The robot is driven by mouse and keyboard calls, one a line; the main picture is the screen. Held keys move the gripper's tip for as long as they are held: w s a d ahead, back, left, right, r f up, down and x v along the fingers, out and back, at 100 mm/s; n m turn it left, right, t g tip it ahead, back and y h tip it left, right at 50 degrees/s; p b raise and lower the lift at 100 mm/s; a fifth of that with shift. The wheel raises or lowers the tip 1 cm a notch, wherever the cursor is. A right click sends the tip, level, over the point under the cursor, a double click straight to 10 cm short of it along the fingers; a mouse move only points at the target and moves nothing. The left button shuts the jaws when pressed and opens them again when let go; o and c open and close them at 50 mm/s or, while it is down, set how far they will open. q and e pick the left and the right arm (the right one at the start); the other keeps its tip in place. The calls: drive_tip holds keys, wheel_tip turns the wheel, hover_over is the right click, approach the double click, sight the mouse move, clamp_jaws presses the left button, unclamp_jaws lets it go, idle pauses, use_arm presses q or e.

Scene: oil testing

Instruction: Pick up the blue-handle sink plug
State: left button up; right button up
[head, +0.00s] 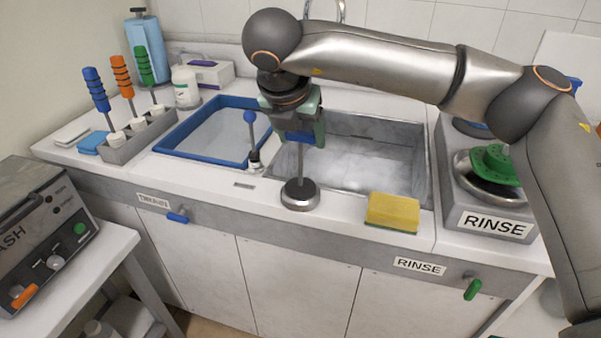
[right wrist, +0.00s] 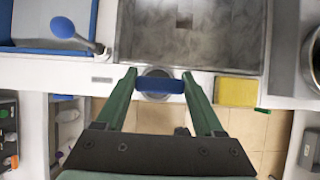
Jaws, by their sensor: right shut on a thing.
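The sink plug has a blue handle (head: 302,137), a thin grey stem and a round metal base (head: 300,195). My right gripper (head: 304,128) has its green fingers shut on the blue handle. In the right wrist view the blue handle (right wrist: 160,86) lies crosswise between the fingertips, with the round base behind it. The plug is upright, with its base over the front counter strip before the grey sink (head: 375,118). I cannot tell whether the base touches the counter. My left gripper is not in view.
A blue-rimmed basin (head: 185,122) and a blue-knobbed lever (head: 250,118) are left of the plug. A yellow sponge (head: 392,212) lies to its right. A rinse unit (head: 490,225) with a green-handled lid (head: 496,163) stands further right. A rack (head: 140,137) with colored-handled tools is at left.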

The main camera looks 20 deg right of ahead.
clamp_jaws()
idle(0.5)
